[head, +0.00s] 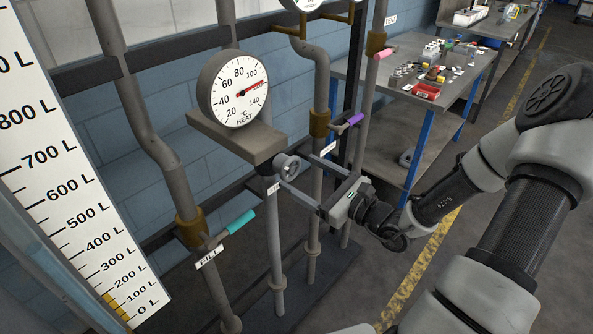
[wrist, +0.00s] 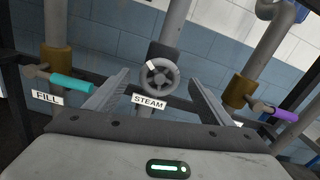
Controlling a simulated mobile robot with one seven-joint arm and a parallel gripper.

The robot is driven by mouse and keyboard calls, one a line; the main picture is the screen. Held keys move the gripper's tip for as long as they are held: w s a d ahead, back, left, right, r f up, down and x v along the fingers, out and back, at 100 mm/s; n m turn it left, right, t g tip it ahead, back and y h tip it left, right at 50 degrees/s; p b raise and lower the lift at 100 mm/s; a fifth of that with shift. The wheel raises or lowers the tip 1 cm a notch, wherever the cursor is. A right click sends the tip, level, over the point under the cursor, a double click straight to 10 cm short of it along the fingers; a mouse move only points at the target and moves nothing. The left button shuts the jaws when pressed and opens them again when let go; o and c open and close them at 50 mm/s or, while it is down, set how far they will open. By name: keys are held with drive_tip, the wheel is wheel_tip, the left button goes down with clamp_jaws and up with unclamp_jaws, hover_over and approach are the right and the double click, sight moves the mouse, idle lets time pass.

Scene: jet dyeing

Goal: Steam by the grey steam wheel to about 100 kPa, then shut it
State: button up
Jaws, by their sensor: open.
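The grey steam wheel (head: 288,166) sits on its pipe below the round gauge in the head view. In the wrist view the wheel (wrist: 160,77) is centred above the STEAM label (wrist: 149,102), with a pale mark at its upper left rim. My gripper (head: 294,170) is open, its two fingers reaching toward the wheel, one on either side in the wrist view (wrist: 160,78). I cannot tell whether the fingers touch it. The gauge (head: 233,91) is marked °C and HEAT; its red needle points right, past 100. A pressure reading in kPa is not visible.
A teal fill handle (head: 239,222) is left of the wheel; a purple handle (head: 351,121) and a pink handle (head: 383,53) are to the right. A second gauge (head: 303,3) is cut off at the top. A litre scale (head: 70,190) stands left. A workbench (head: 400,65) is behind.

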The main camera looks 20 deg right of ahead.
drive_tip(key=shift+x, duration=1.5)
drive_tip(key=shift+c, duration=0.4)
drive_tip(key=c, duration=1)
drive_tip(key=shift+o, duration=0.2)
drive_tip(key=shift+r+m+p, duration=0.1)
drive_tip(key=shift+m+p, duration=0.2)
drive_tip(key=shift+p, duration=0.25)
drive_tip(key=shift+d+r+m+p, duration=0.1)
drive_tip(key=shift+m+p, duration=0.5)
drive_tip(key=shift+p, duration=0.2)
drive_tip(key=m+p, duration=0.2)
drive_tip(key=shift+p, duration=0.35)
drive_tip(key=m+p, duration=0.1)
drive_tip(key=m, duration=0.1)
drive_tip(key=m+p, duration=0.3)
drive_tip(key=shift+w+d+f+m, duration=0.1)
drive_tip(key=shift+d+f+m, duration=0.05)
drive_tip(key=shift+f+m, duration=0.15)
